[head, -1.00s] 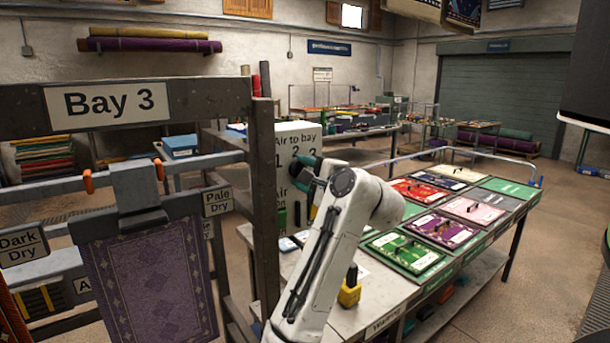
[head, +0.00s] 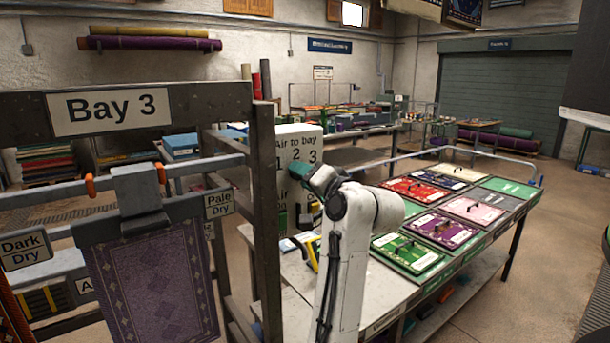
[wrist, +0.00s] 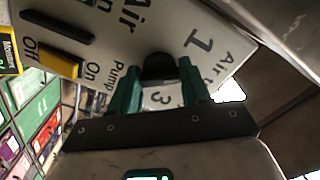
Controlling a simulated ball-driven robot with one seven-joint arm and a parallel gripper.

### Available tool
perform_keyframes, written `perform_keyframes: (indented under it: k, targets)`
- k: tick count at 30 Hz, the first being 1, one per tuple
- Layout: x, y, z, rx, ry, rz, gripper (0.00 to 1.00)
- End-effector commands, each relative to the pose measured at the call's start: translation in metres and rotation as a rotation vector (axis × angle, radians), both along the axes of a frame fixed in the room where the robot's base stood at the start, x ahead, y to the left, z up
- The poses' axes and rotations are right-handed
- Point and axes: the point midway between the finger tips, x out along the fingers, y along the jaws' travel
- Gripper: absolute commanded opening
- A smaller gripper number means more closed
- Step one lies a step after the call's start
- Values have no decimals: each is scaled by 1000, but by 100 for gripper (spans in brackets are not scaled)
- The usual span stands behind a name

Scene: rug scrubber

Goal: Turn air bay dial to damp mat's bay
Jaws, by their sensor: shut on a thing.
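The air bay dial (wrist: 158,66) is a dark knob on a white control panel (head: 288,140) marked "Air to bay" 1, 2, 3. My gripper (wrist: 158,76) has teal fingers on both sides of the knob and is shut on it. In the head view my gripper (head: 318,180) is at the panel below the numbers, and it hides the dial. In the wrist view the panel is seen rotated, with the 1 beside the fingers and the 3 between them. The dial's pointer is not clear. A purple patterned mat (head: 150,285) hangs under the Bay 3 sign (head: 110,107); its dampness cannot be told.
The panel also has a black switch (wrist: 58,27) and a yellow pump switch (wrist: 60,62). A dark bay post (head: 265,210) stands just left of the panel. A table (head: 385,285) with several coloured mat samples extends right of my arm. Open floor lies farther right.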

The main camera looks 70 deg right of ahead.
Motion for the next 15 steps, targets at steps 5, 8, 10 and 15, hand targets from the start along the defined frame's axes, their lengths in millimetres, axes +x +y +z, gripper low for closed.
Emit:
perform_keyframes:
  k: [5,8,10,15]
  targets:
    - [0,0,-3,-91,65,2,16]
    - [0,0,-3,-129,88,2,16]
    - [0,0,-3,-150,101,3,16]
    - [0,0,-4,-183,121,3,16]
